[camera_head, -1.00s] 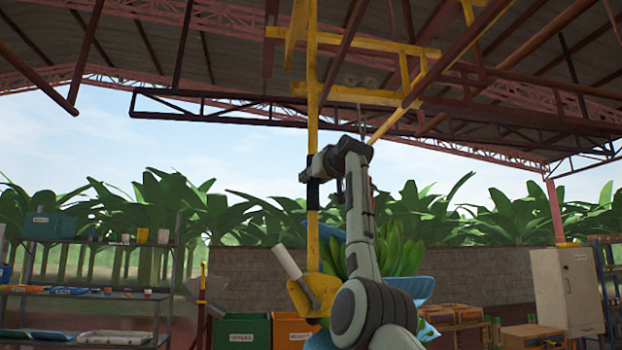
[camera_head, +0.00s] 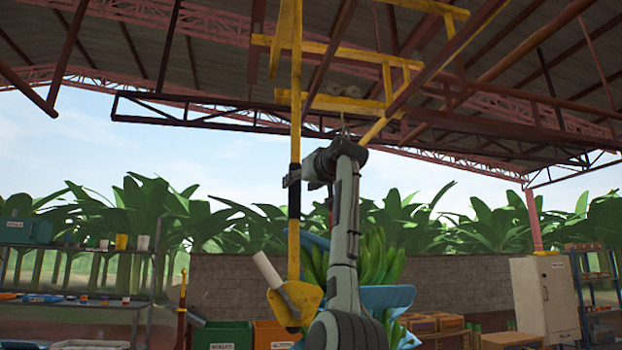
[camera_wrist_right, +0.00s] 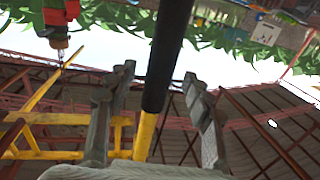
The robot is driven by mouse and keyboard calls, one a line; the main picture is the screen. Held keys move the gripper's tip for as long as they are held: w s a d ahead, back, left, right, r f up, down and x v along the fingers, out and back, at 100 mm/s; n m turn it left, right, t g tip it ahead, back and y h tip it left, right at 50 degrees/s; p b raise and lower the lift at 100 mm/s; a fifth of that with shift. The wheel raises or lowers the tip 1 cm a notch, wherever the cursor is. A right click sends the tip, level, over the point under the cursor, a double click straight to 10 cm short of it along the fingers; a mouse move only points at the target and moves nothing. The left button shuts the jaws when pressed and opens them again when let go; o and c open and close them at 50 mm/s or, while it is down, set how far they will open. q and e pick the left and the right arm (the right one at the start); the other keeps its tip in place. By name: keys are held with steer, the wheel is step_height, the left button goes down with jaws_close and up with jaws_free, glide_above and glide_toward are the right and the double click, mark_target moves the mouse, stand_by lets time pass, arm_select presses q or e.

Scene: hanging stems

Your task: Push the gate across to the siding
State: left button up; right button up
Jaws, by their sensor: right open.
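A yellow pole (camera_head: 296,80) with a black grip section (camera_head: 294,200) hangs from the yellow overhead rail (camera_head: 345,50) in the head view. Which overhead part is the gate, I cannot tell. My right gripper (camera_head: 298,176) is at the black section, with its arm rising from below. In the right wrist view, the black grip (camera_wrist_right: 166,50) runs between the spread fingers of the open right gripper (camera_wrist_right: 158,80). Whether either finger touches it, I cannot tell. The yellow part of the pole (camera_wrist_right: 146,130) also shows there. My left gripper is out of view.
A yellow plate (camera_head: 300,300) with a white cylinder (camera_head: 268,270) is at the pole's lower end. A green banana bunch (camera_head: 380,258) with blue sheeting (camera_head: 388,297) hangs behind my arm. Shelves (camera_head: 75,246) stand left, a white cabinet (camera_head: 545,295) right.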

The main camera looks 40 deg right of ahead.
steer(key=v, duration=0.7)
steer(key=shift+s, duration=0.3)
steer(key=shift+a, duration=0.1)
